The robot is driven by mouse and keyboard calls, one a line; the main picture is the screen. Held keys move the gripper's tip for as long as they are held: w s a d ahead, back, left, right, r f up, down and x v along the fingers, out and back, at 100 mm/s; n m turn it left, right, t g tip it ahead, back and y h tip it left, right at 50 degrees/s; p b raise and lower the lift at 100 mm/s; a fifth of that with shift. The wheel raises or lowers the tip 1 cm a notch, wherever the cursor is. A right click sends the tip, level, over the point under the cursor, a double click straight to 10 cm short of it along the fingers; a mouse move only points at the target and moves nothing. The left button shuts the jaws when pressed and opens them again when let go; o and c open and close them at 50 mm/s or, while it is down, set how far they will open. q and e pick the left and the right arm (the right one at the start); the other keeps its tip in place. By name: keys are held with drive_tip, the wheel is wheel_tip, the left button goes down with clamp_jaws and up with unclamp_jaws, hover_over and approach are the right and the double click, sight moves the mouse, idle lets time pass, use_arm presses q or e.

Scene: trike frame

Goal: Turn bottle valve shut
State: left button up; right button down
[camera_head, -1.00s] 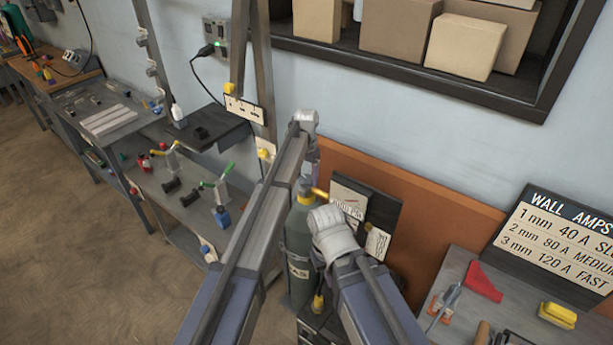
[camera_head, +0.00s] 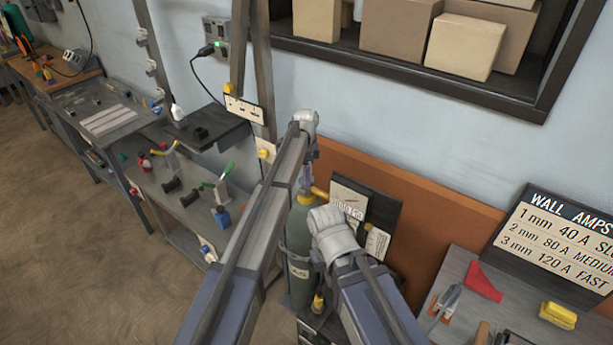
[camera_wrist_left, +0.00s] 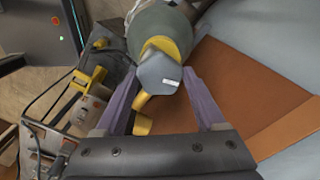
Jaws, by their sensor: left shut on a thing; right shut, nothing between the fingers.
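The grey-green gas bottle (camera_head: 298,240) stands upright behind my arms, with a yellow collar (camera_head: 305,199) and a brass outlet at its top. In the left wrist view its grey-blue valve knob (camera_wrist_left: 160,75) sits above the yellow collar (camera_wrist_left: 174,47). My left gripper (camera_wrist_left: 162,88) has its purple fingers on both sides of the knob and is shut on it. In the head view my left gripper (camera_head: 307,183) comes down from above onto the bottle top. My right gripper (camera_head: 316,258) is lower, beside the bottle, mostly hidden behind its wrist; it is shut and empty.
A dark board with labels (camera_head: 380,208) stands just right of the bottle, against an orange panel (camera_head: 430,205). A bench (camera_head: 460,275) with a red piece and a yellow block is at the right. A grey shelf bench (camera_head: 185,215) stands at the left.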

use_arm(q)
drive_tip(key=shift+m, duration=1.7)
drive_tip(key=o, duration=1.3)
drive_tip(key=shift+o, duration=0.2)
drive_tip(key=shift+r, duration=0.1)
wheel_tip(320, 180, up, 8)
drive_tip(key=p, duration=0.8)
drive_tip(key=shift+f, duration=0.2)
